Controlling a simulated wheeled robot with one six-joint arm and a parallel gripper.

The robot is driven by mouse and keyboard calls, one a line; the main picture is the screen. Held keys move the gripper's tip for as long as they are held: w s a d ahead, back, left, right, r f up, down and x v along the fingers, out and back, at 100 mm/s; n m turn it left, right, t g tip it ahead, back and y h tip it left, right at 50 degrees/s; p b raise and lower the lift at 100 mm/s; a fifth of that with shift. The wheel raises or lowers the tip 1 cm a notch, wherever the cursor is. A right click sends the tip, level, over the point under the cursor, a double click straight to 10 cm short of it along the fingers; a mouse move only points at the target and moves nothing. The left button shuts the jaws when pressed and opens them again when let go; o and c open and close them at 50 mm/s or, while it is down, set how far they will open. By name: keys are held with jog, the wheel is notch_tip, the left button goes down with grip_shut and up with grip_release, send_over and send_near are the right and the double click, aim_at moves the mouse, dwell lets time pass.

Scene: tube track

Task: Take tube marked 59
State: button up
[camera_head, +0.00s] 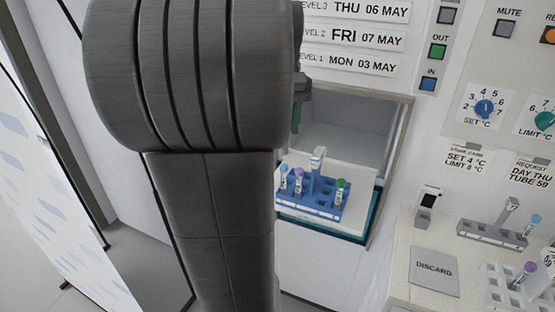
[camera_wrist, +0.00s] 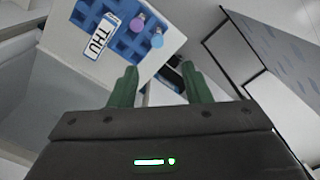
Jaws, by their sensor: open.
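A blue rack (camera_head: 311,203) stands on a white tray in the open compartment and holds a blue-capped tube (camera_head: 284,176), a purple-capped tube (camera_head: 299,180) and a green-capped tube (camera_head: 340,190). No number on them is readable, so I cannot tell which is 59. In the wrist view the rack (camera_wrist: 103,43) carries a THU label (camera_wrist: 98,37), with a purple cap (camera_wrist: 138,23) and a bluish cap (camera_wrist: 157,40) near it. My gripper (camera_wrist: 160,67) is open and empty, apart from the caps. In the head view my arm mostly hides it.
A request card (camera_head: 530,172) reads DAY THU, TUBE 59. At right are a grey rack (camera_head: 490,235) with a tube, a white rack (camera_head: 505,288) and a DISCARD pad (camera_head: 434,270). The compartment's side wall (camera_head: 391,165) bounds the blue rack.

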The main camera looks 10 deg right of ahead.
notch_tip(320, 180, down, 8)
jog(key=shift+s+f, duration=0.15)
jog(key=f, duration=0.5)
jog(key=shift+d+f, duration=0.1)
jog(key=shift+d, duration=0.15)
jog(key=shift+s, duration=0.1)
jog(key=c, duration=0.8)
